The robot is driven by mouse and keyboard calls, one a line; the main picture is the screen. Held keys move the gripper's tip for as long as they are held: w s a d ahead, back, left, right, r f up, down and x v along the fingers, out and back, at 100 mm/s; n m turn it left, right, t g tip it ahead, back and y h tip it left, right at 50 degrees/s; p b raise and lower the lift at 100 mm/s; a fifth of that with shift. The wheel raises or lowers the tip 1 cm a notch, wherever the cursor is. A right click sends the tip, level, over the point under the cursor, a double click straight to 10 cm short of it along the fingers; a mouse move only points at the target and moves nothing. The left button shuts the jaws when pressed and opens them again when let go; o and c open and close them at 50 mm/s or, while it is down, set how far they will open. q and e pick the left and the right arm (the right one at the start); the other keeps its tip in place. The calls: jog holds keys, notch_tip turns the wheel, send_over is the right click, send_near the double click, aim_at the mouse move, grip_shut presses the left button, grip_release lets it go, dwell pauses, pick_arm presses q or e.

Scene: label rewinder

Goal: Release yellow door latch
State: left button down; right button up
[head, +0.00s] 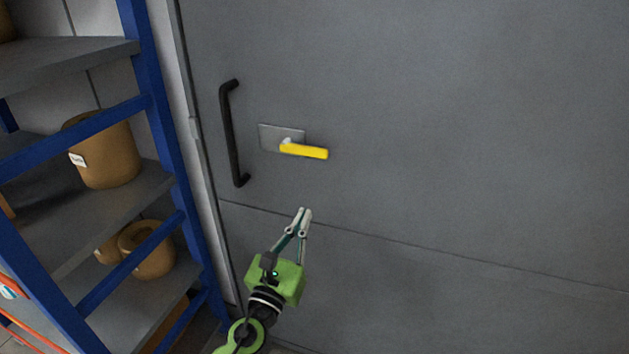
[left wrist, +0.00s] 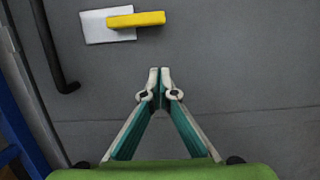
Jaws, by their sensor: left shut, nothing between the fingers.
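The yellow door latch (head: 305,151) is a lever on a light metal plate (head: 270,135), on a grey door (head: 450,120). It points right and tilts slightly down in the head view. In the left wrist view the latch (left wrist: 137,19) is near the top edge, above the fingertips. My left gripper (head: 304,211) is below the latch in the head view, apart from it. Its fingertips (left wrist: 160,72) meet, with nothing between them. My right gripper is not in view.
A black vertical handle (head: 231,135) is on the door left of the latch. A blue-framed shelf (head: 166,120) with brown rolls (head: 105,150) stands at the left. The door surface right of the latch is clear.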

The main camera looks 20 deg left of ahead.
aim_at(304, 149)
pick_arm(q)
jog(key=p+x, duration=0.1)
jog(key=x, duration=0.9)
jog(key=shift+r+p, duration=0.15)
jog(key=shift+p, duration=0.25)
notch_tip(304, 149, up, 4)
jog(key=p, duration=0.3)
jog(key=shift+p, duration=0.35)
